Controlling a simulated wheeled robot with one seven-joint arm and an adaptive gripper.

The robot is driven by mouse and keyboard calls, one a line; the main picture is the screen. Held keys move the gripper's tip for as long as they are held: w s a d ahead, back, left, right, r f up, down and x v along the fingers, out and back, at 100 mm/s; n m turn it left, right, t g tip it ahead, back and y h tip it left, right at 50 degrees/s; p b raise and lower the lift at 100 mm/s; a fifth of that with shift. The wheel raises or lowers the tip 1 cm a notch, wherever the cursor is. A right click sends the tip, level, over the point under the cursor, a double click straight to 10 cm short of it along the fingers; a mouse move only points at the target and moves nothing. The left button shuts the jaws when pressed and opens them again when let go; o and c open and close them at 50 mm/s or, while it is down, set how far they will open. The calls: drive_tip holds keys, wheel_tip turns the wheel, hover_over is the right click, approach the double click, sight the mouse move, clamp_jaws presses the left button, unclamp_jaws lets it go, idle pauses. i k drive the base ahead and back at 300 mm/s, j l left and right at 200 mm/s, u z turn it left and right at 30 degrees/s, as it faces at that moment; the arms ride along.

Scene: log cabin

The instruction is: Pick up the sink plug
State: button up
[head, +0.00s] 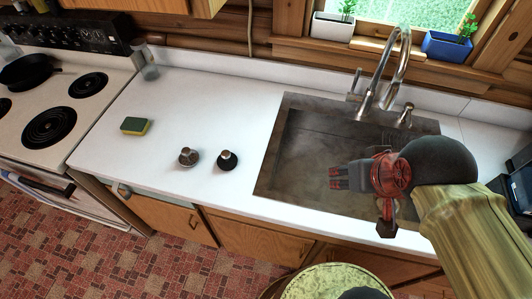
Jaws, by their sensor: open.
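Two small round knobbed items stand on the white counter to the left of the sink: a grey metallic one (188,157) and a black one with a lighter top (227,161). Either could be the sink plug; I cannot tell which. They stand close together, apart from each other. My gripper (335,179) is over the sink basin, to the right of both items, with its fingers pointing left. It is open and holds nothing that I can see.
The sink (275,150) has a tall faucet (390,75) at its back. A green and yellow sponge (135,126) lies farther left on the counter (215,105). A glass jar (148,66) stands near the stove (60,95). Planters line the windowsill.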

sight(227, 161)
drive_tip(key=i+j, duration=0.1)
drive_tip(key=j, duration=0.4)
drive_tip(key=i+j, duration=0.1)
drive_tip(key=j, duration=0.85)
drive_tip(key=i+u, duration=0.05)
